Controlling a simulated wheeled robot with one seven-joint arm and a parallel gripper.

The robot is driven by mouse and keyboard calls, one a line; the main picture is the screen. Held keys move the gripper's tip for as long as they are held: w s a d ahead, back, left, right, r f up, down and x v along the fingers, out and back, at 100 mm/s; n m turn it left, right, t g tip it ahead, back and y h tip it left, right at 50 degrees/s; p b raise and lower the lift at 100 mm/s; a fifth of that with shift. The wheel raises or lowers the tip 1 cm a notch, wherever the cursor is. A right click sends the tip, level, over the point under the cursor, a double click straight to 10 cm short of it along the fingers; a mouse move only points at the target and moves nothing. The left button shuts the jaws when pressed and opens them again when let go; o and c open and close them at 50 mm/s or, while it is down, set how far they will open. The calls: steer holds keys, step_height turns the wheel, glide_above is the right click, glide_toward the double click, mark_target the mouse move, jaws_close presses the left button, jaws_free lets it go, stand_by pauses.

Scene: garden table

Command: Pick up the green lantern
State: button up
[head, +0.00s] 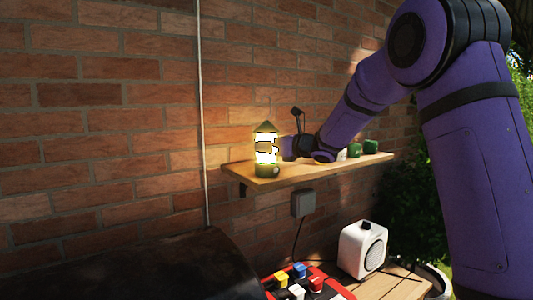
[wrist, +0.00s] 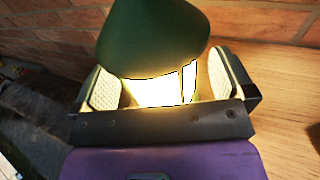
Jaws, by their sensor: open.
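The green lantern (head: 265,171) stands upright and lit near the left end of a wooden wall shelf (head: 300,174). It has a green pointed cap, a glowing middle and a green base. In the wrist view the lantern's cap (wrist: 152,38) fills the upper middle and its bright body lies between the two padded fingers. My gripper (wrist: 165,85) is open around the lantern, with a finger at each side. In the head view my gripper (head: 278,148) reaches the lantern from the right. Whether either finger touches it I cannot tell.
Green items (head: 371,146) and a pale one stand further right on the shelf, behind my wrist. A brick wall (head: 110,120) backs the shelf. Below are a white speaker-like box (head: 363,250), a grey wall box (head: 303,203) and a red tray (head: 335,289) with coloured blocks.

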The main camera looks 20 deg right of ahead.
steer(key=shift+w+a, duration=0.45)
steer(key=shift+w, duration=0.05)
steer(key=c, duration=1.2)
